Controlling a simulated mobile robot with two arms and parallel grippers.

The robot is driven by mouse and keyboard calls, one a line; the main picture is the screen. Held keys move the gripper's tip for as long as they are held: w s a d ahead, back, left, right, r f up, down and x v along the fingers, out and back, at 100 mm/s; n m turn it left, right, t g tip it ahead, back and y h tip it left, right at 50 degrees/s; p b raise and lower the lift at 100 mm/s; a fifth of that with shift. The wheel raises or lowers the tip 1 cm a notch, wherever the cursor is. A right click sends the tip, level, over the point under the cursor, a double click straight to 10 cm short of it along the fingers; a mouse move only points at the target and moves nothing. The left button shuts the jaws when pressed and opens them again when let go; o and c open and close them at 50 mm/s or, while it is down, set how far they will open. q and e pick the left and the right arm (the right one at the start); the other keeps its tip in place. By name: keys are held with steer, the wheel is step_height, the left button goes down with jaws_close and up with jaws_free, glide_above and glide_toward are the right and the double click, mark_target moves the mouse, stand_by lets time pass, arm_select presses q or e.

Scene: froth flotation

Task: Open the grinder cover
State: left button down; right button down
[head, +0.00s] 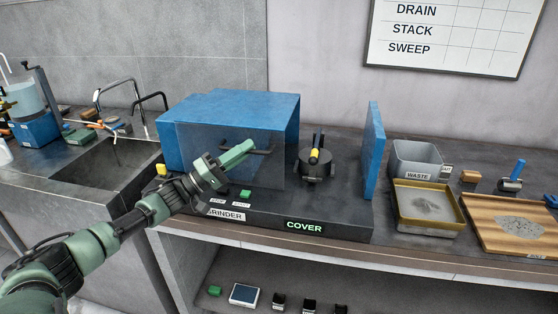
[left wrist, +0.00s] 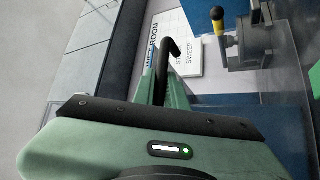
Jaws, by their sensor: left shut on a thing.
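The grinder (head: 345,217) is a dark base with a "GRINDER" label and a lit green "COVER" sign. The see-through cover panel (head: 270,172) stands upright in front of the blue housing (head: 230,105). The black mill (head: 314,168) with a yellow-handled part stands to the right of the panel, not behind it, and also shows in the left wrist view (left wrist: 250,45). My left gripper (head: 248,146) is shut on the cover's black handle (head: 262,152), which shows in the left wrist view (left wrist: 172,50). The gripper partly hides the handle. My right gripper is not in view.
A blue upright panel (head: 374,150) bounds the grinder's right side. Further right are a grey waste bin (head: 415,160), a gold-rimmed tray (head: 428,233) and a wooden board (head: 495,246). A sink (head: 105,165) lies left. A green button (head: 245,194) sits on the base's front.

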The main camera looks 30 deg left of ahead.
arm_select(q)
steer(key=a, duration=0.2)
steer(key=s+a+b, duration=0.1)
steer(key=a, duration=0.1)
steer(key=s+a+b, duration=0.1)
steer(key=a, duration=0.2)
steer(key=shift+a, duration=0.1)
steer(key=c, duration=1.7)
jaws_free()
steer(key=shift+c, duration=0.2)
steer(key=shift+s+f, duration=0.1)
steer(key=shift+f, duration=0.05)
steer(key=b, duration=0.2)
glide_toward(218, 147)
steer(key=shift+w+d+r, duration=0.1)
steer(key=shift+w+d, duration=0.05)
steer(key=shift+w, duration=0.4)
steer(key=shift+w+d+r, duration=0.1)
steer(key=shift+w+d, duration=0.05)
steer(key=shift+w, duration=0.35)
